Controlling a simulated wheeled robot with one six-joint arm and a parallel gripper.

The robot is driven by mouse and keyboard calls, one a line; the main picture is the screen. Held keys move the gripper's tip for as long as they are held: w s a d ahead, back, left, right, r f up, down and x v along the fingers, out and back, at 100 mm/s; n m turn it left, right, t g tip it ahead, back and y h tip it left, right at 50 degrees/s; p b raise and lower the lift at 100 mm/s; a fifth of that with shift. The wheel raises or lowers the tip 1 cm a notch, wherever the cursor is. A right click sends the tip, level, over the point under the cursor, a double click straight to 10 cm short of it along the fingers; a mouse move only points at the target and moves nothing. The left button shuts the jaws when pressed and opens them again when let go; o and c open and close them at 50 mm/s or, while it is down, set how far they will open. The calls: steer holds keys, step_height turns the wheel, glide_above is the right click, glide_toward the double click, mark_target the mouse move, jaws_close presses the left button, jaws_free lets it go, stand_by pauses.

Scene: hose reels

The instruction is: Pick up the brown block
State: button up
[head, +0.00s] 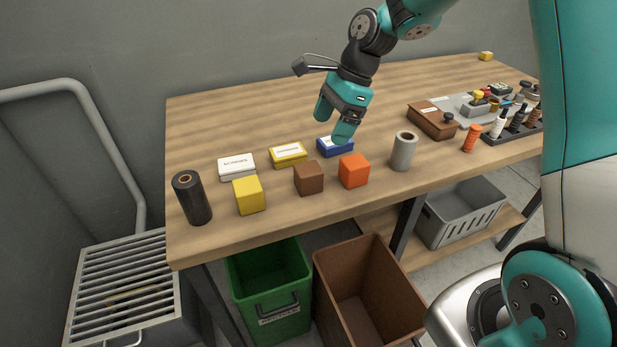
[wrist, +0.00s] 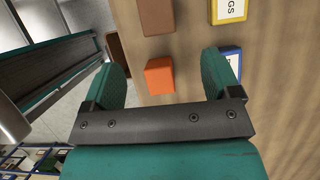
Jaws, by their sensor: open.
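The brown block (head: 308,178) stands on the wooden table near its front edge, between a yellow block (head: 249,195) and an orange block (head: 354,171). My gripper (head: 333,120) is open and empty above the table, above and behind the blocks, near a blue box (head: 335,146). In the wrist view the brown block (wrist: 158,16) is at the top edge, partly cut off, beyond my fingertips. The orange block (wrist: 160,76) shows between my two fingers (wrist: 162,65), below them and apart from them.
White (head: 237,166) and yellow (head: 288,154) boxes lie behind the blocks. A black roll (head: 192,197) and a grey roll (head: 403,151) stand to either side. Green (head: 268,290) and brown (head: 368,290) bins are below the table's front edge. The table's back left is clear.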

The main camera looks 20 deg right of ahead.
mark_target(310, 168)
steer(key=x, duration=0.6)
steer(key=shift+a+f, duration=0.2)
steer(key=shift+f, duration=0.1)
steer(key=x, duration=0.2)
steer(key=p+x, duration=0.1)
steer(key=x, duration=0.1)
steer(key=shift+s+a, duration=0.15)
steer(key=shift+a, duration=0.2)
steer(key=shift+a+f, duration=0.15)
steer(key=shift+f, duration=0.35)
steer(key=c, duration=1.1)
